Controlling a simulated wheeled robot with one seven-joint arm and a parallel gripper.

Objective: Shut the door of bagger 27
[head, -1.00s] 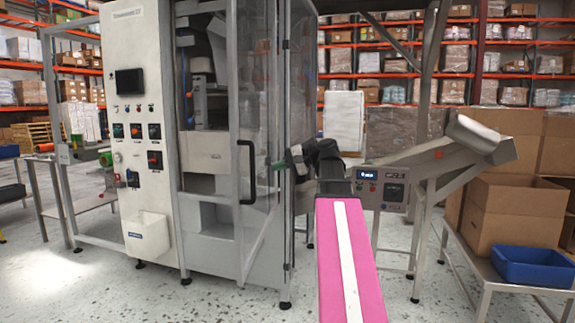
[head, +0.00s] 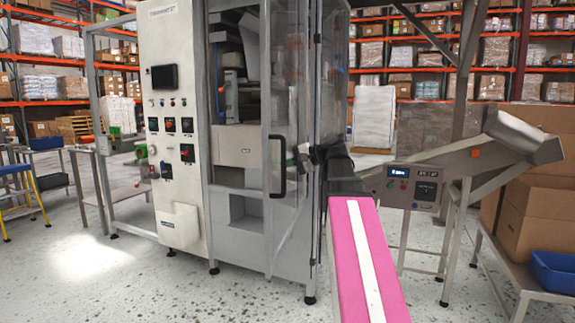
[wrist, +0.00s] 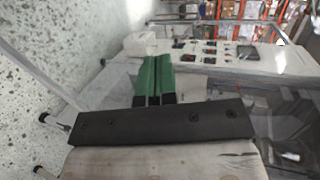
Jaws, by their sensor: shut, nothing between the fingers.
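The bagger is a tall machine with a white control cabinet (head: 172,120) at its left; I cannot read a number on it. Its clear, grey-framed door (head: 292,110) stands ajar, swung out from the right side, with the interior (head: 237,140) showing to its left. A black upright handle (head: 278,168) is on the door near its free edge. My gripper (head: 291,161) is just right of the handle, by the door's outer side; I cannot tell whether it touches. In the wrist view, the green fingers (wrist: 152,80) are together and empty, pointing towards the cabinet panel (wrist: 225,56).
An inclined conveyor (head: 470,160) with a small control box (head: 411,186) stands to the right. Beyond it are cardboard boxes (head: 545,190) and a blue bin (head: 553,272) on a table. A yellow stepladder (head: 25,200) is far left. Speckled floor (head: 150,285) in front is clear.

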